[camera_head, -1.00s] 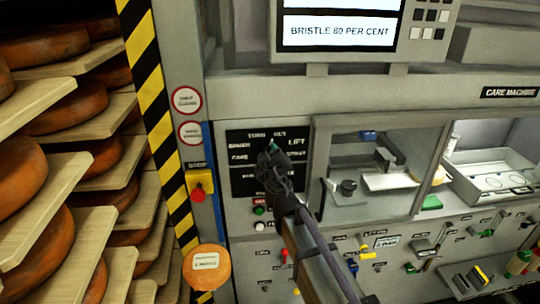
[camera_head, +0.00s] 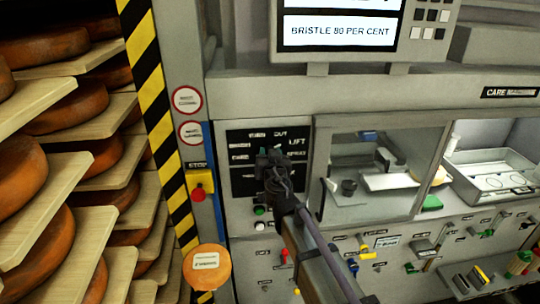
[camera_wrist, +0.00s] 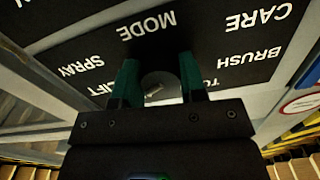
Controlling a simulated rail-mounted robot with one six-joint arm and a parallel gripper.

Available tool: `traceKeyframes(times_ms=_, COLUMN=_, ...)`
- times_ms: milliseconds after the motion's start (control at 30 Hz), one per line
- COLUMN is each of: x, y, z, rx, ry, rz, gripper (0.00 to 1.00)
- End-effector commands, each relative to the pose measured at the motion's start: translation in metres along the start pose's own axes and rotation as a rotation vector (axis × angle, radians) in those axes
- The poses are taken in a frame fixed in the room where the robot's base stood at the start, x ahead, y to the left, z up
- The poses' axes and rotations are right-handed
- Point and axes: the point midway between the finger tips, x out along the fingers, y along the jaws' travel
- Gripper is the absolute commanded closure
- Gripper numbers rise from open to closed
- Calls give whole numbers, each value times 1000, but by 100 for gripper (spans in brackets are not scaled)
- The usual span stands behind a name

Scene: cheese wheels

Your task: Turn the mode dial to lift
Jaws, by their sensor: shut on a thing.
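The black mode panel (camera_head: 240,183) with white labels is on the machine's front, left of the glass window. My gripper (camera_head: 268,157) is in front of the panel and hides the dial in the head view. In the wrist view, the grey round mode dial (camera_wrist: 158,84) sits between the green fingertips of my gripper (camera_wrist: 160,88), which are shut on it. The wrist view is upside down, with MODE, CARE, BRUSH, SPRAY and LIFT around the dial. A small pale mark shows on the dial. I cannot tell surely which label it points to.
A red stop button (camera_head: 198,194) on a yellow box is left of the panel. The windowed compartment (camera_head: 370,175) is to its right. Several small levers and knobs are below.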

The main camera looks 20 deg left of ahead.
Motion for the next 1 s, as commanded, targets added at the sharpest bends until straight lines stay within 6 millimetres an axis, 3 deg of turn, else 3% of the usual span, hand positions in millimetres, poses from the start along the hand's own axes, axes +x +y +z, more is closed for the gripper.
traceKeyframes(times_ms=667, x=0, y=0, z=0, rx=71, ry=0, rz=0, gripper=85)
traceKeyframes(times_ms=700, x=0, y=0, z=0, rx=71, ry=0, rz=0, gripper=59)
traceKeyframes(times_ms=933, x=0, y=0, z=0, rx=70, ry=0, rz=0, gripper=37)
traceKeyframes(times_ms=1000, x=0, y=0, z=0, rx=70, ry=0, rz=0, gripper=37)
